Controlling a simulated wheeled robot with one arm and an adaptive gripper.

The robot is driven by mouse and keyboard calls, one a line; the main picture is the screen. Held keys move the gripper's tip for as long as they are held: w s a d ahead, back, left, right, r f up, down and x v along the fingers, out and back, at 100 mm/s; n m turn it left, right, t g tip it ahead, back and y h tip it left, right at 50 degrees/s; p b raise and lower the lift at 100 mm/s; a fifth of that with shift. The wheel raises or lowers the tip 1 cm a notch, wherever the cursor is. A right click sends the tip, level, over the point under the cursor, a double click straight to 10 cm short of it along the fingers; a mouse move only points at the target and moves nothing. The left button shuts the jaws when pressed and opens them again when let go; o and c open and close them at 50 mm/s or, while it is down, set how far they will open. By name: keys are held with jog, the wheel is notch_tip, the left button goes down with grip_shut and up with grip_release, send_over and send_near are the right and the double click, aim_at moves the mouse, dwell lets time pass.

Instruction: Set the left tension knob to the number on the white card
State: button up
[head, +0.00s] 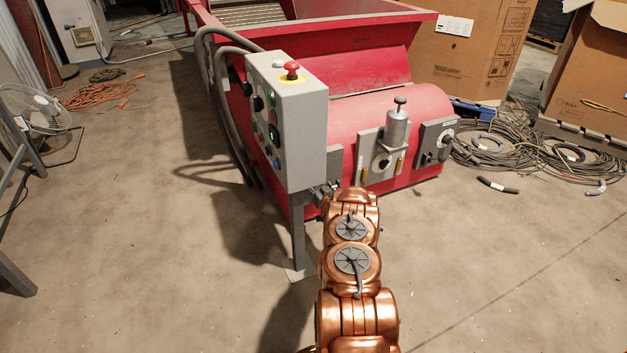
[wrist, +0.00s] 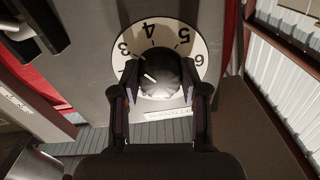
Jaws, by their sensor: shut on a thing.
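The left tension knob (wrist: 160,75) is dark and round, on a pale dial (wrist: 197,47) with the numbers 3, 4, 5 and 6 showing. My gripper (wrist: 160,95) is shut on the knob, one finger on each side. A short white mark on the knob's face slants toward the upper left, toward the 3 side; its exact reading is unclear. In the head view the left knob is hidden behind my arm, by a grey plate (head: 332,160). A white card (head: 455,25) is on a cardboard box at the back; its print is too small to read.
The grey control box (head: 297,125) with a red emergency button (head: 291,67) stands just left of my arm. A grey valve-like unit (head: 397,128) and a right-hand knob plate (head: 437,143) are to the right. Cable coils (head: 490,150) lie on the floor.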

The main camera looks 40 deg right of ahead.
jog(key=shift+a+m+p, duration=0.1)
jog(key=shift+m+p, duration=0.4)
jog(key=shift+m, duration=2.8)
jog(key=o, duration=1.1)
jog(key=shift+o, duration=0.2)
jog(key=v, duration=1.2)
